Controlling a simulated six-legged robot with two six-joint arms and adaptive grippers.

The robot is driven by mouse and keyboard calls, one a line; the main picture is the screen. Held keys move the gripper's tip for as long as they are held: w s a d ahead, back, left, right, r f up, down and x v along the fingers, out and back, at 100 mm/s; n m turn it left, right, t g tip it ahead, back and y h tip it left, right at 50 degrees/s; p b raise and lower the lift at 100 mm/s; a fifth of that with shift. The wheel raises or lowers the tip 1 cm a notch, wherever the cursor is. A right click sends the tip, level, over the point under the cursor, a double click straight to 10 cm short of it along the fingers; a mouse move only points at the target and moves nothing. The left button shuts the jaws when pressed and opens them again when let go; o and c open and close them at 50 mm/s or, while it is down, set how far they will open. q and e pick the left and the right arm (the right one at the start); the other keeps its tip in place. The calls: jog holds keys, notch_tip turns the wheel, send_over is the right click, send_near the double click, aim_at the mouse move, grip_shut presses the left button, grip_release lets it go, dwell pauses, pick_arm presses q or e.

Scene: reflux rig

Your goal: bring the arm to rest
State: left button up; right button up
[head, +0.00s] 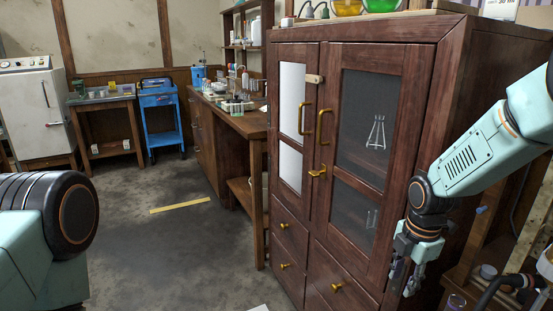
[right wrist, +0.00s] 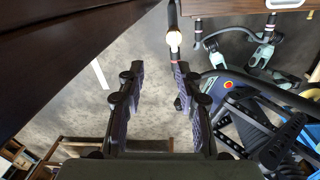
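My right arm (head: 481,148) comes in from the right edge of the head view and bends down at the wrist. Its right gripper (head: 404,277) hangs in front of the right side of the dark wooden cabinet (head: 423,105); I cannot tell whether it touches it. In the right wrist view the two fingers of this gripper (right wrist: 158,78) stand apart, with bare floor between them and nothing held. At the left edge of the head view a rounded dark joint of my left arm (head: 50,212) shows, but the left gripper is out of view.
The cabinet's glass doors are shut, with a flask (head: 376,133) behind the right one. A wooden bench (head: 232,122) with glassware, a blue cart (head: 161,115) and a white appliance (head: 38,112) stand beyond. The floor (head: 160,240) is open, with a yellow strip (head: 180,205).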

jog(key=s+a+f+m+t, duration=0.3)
jog(key=s+a+f+m, duration=0.3)
jog(key=f+m, duration=0.7)
jog(key=s+a+f+m+g, duration=0.1)
jog(key=s+m, duration=0.3)
jog(key=s, duration=0.9)
jog(key=s+a+f+m+g, duration=0.1)
jog(key=s+f+m, duration=0.3)
jog(key=s, duration=1)
jog(key=shift+s+f+g, duration=0.25)
jog(key=shift+f+g, duration=0.1)
jog(key=shift+g, duration=0.55)
jog(key=shift+s, duration=0.15)
